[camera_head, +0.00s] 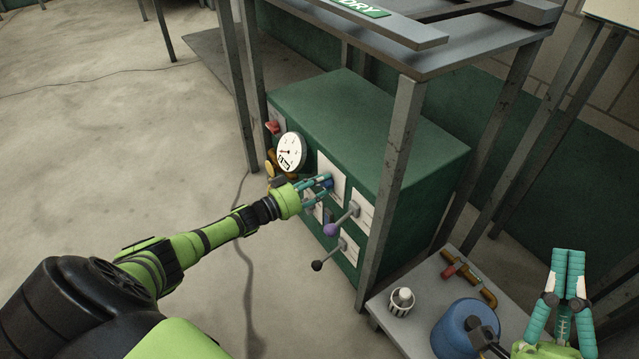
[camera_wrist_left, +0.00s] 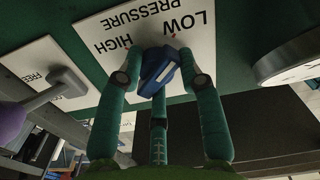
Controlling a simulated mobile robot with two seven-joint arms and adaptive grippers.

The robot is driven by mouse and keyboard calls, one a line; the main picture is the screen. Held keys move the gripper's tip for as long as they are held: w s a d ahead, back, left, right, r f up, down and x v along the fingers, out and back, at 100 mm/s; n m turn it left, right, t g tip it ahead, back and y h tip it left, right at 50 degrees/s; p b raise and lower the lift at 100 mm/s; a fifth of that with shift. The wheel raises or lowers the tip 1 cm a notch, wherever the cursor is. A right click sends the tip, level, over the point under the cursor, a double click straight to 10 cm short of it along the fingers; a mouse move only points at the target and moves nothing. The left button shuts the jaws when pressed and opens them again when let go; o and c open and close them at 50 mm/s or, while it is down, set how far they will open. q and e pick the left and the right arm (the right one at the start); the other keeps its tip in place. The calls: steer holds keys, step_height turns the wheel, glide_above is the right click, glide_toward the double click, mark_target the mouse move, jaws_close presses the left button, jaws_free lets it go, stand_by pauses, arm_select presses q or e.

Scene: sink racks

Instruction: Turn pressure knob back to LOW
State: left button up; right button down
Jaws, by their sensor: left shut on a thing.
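The blue pressure knob (camera_wrist_left: 160,70) sits on a white plate (camera_wrist_left: 95,28) marked PRESSURE, HIGH and LOW, upside down in the left wrist view. The knob's upper end tilts to the right, near a small red mark below LOW; its exact setting is hard to tell. My left gripper (camera_wrist_left: 160,76) has its teal fingers on both sides of the knob, shut on it. In the head view the knob (camera_head: 328,184) shows small at the fingertips of my left gripper (camera_head: 325,181). My right gripper (camera_head: 568,256) is shut and empty at the lower right.
The knob is on a green cabinet (camera_head: 375,120) under a metal rack. A round gauge (camera_head: 291,152) is left of it. A purple-tipped lever (camera_head: 331,230) and a black-tipped lever (camera_head: 317,265) stick out to its lower right. A blue tank (camera_head: 462,325) stands near my right gripper.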

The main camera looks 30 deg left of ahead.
arm_select(q)
steer(key=shift+f, duration=0.1)
stand_by(0.4)
steer(key=o, duration=1.2)
steer(key=v, duration=1.2)
